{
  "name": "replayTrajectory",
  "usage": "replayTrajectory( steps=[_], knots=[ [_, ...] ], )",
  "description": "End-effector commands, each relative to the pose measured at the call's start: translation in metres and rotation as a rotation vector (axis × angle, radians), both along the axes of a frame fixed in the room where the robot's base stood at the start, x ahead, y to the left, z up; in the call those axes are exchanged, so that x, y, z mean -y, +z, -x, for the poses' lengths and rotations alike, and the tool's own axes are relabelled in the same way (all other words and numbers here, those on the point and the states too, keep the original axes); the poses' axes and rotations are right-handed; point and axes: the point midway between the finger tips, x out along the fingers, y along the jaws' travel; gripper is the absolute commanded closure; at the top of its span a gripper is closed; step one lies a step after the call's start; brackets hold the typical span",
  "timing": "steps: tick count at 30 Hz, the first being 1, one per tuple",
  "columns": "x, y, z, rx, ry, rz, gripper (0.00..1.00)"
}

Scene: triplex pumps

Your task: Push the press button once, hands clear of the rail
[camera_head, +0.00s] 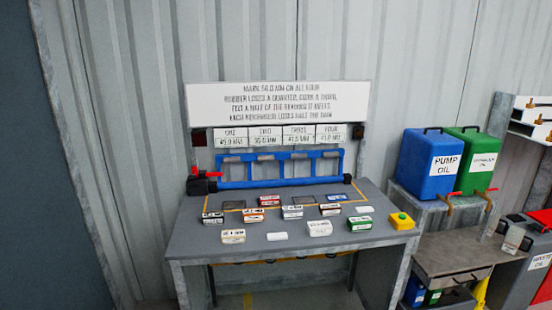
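The press button looks to be the yellow box (402,221) with a rounded top at the right front corner of the grey table (200,245). The rail appears to be the blue frame with a long tube (280,183) along the back of the table. A red-handled valve (202,182) sits at its left end. The yellow box stands apart from the blue frame, toward the front right. My gripper is not in view, and nothing covers the yellow box.
Several small labelled blocks (320,228) lie across the tabletop. A white sign (278,104) stands behind, above several reading cards (265,136). Right of the table, blue (430,165) and green (476,160) oil containers stand on a bench. The table's front edge is unobstructed.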

Motion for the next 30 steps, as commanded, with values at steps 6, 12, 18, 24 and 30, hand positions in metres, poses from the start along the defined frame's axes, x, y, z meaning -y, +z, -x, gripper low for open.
replayTrajectory(
  steps=[6, 12, 18, 24, 30],
  knots=[
    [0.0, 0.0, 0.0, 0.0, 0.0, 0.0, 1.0],
    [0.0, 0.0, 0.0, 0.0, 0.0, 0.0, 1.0],
    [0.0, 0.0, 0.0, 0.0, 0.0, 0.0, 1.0],
    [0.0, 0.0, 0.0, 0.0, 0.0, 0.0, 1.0],
    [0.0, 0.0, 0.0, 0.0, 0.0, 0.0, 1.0]
  ],
)
